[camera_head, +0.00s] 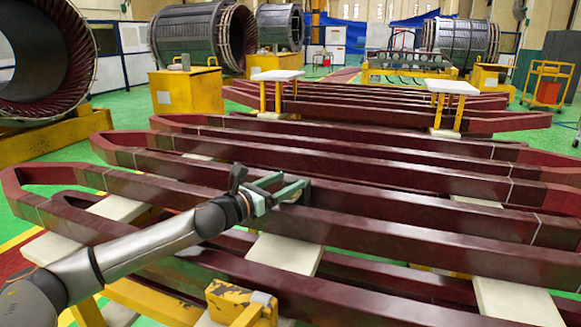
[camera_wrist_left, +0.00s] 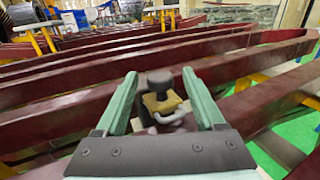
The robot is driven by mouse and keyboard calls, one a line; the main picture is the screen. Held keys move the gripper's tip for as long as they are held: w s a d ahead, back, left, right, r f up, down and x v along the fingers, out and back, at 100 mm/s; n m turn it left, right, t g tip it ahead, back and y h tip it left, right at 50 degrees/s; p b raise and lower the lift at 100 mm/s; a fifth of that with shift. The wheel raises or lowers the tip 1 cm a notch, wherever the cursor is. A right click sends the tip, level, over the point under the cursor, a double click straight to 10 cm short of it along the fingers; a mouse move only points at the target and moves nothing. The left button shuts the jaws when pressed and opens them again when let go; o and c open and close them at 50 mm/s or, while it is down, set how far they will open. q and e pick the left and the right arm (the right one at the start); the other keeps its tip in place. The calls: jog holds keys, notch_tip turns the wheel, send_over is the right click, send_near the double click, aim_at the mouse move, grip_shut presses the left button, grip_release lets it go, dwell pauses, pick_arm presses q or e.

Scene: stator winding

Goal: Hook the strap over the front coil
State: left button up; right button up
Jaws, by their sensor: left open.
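Long dark-red coils lie in rows across the head view. The front coil (camera_head: 400,253) runs along the near side on pale support blocks. My left gripper (camera_head: 288,184) reaches in from the left with its green fingers over the near coil bars. In the left wrist view the fingers (camera_wrist_left: 160,75) are spread apart. Between them shows a small black knob with a tan block and a grey loop (camera_wrist_left: 166,106); I cannot tell whether it is held or touched. No strap can be made out clearly. My right gripper is not in view.
A worn yellow bracket (camera_head: 240,304) stands at the near edge. White-topped yellow stands (camera_head: 452,87) rise among the farther coils. Large stator cylinders (camera_head: 190,38) stand at the back and left. Green floor (camera_head: 125,105) shows beside the coils.

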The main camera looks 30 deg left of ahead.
pick_arm(q)
jog(key=shift+w+d+p, duration=0.2)
jog(key=shift+w+p, duration=0.15)
jog(key=shift+w, duration=0.65)
jog(key=shift+c, duration=0.3)
grip_shut()
dwell(0.5)
